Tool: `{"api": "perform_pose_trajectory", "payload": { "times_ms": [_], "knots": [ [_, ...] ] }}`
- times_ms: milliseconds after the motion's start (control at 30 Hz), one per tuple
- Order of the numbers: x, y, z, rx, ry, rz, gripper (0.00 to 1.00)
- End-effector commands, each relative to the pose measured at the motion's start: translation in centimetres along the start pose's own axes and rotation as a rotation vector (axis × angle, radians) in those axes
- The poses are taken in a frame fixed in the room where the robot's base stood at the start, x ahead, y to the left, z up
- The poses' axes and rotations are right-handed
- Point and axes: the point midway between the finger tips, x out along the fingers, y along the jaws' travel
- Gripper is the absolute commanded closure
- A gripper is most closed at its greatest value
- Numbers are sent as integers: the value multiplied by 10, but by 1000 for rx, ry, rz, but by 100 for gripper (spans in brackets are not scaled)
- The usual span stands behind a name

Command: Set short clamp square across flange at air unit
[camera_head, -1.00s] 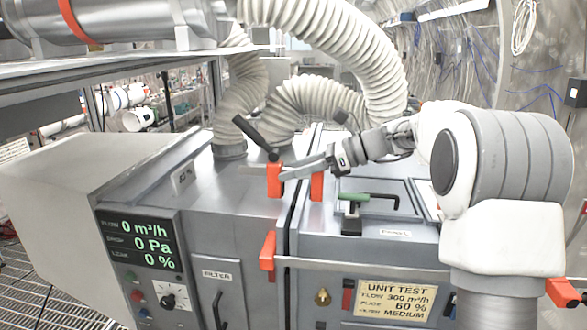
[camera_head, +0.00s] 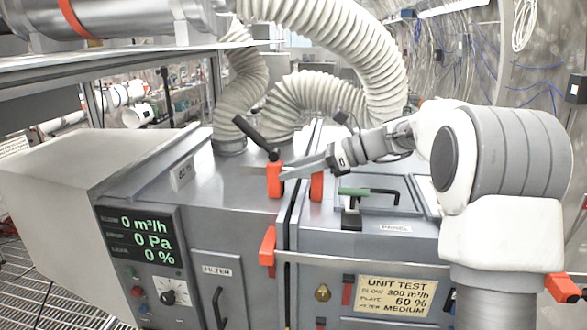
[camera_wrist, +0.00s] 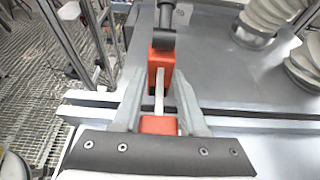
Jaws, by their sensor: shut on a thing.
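The short clamp has orange jaws, a thin steel bar and a black handle; its left jaw (camera_head: 275,180) shows in the head view. My gripper (camera_head: 292,172) is shut on the clamp's bar. In the wrist view my gripper (camera_wrist: 158,112) has one finger on each side of the bar, with an orange jaw (camera_wrist: 160,68) beyond. The flange (camera_head: 291,215) is the upright seam between the air unit's two grey housings. The clamp's jaws lie on either side of it, and the bar looks roughly square across it. Whether the jaws touch the flange I cannot tell.
A longer bar with an orange jaw (camera_head: 267,246) crosses the unit's front, lower down. A green-handled fitting (camera_head: 355,193) stands on the right housing. Ribbed white hoses (camera_head: 315,95) rise behind the clamp. A display (camera_head: 146,238) reads 0 m³/h, 0 Pa, 0 %.

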Motion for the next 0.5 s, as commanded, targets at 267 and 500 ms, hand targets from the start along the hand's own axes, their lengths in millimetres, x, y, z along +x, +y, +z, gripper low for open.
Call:
{"api": "perform_pose_trajectory", "payload": {
  "times_ms": [267,500],
  "knots": [
    [0,0,1,-2,-2,-1,23],
    [1,0,-3,3,3,1,23]
  ]
}}
